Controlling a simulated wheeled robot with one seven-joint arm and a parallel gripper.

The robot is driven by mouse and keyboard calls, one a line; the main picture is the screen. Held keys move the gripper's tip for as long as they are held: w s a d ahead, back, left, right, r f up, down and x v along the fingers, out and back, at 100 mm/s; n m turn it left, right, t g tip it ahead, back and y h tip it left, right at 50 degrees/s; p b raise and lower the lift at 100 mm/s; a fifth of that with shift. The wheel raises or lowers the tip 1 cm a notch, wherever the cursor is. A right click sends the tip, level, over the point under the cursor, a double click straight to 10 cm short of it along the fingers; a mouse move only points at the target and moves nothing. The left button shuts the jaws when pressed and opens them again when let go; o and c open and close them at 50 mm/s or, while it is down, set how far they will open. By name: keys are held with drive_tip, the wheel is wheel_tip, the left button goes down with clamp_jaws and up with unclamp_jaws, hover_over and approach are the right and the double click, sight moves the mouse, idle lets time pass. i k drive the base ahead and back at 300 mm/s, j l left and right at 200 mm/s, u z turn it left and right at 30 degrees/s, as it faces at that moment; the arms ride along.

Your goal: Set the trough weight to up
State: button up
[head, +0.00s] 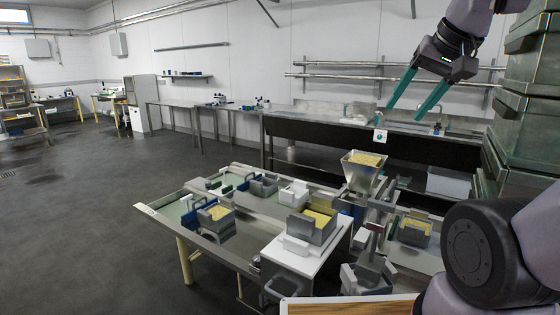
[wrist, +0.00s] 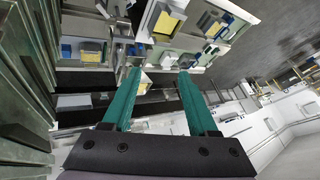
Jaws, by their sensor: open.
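My gripper (head: 404,113) is raised in the upper right of the head view, its two green fingers spread and empty. It also shows in the wrist view (wrist: 160,73), with nothing between the fingers. It is well above the steel worktable (head: 237,247) and apart from everything on it. On that table are a grey box of yellow curd (head: 316,225), a white block (head: 296,244) and a blue-and-grey box of curd (head: 216,217). A steel hopper (head: 362,172) holds more curd. I cannot tell which piece is the trough weight, nor its position.
A long dark-fronted counter (head: 340,135) runs behind the worktable. Stacked green-grey metal boxes (head: 530,100) stand close at the right. A curd box (head: 414,232) sits right of the hopper. The grey floor (head: 90,220) at left is clear.

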sight(369, 267)
drive_tip(key=i+j+z, duration=0.2)
drive_tip(key=j+z, duration=0.2)
drive_tip(key=j, duration=0.3)
drive_tip(key=j+z, duration=0.35)
drive_tip(key=j, duration=0.4)
drive_tip(key=j+z, duration=0.4)
drive_tip(key=j, duration=0.4)
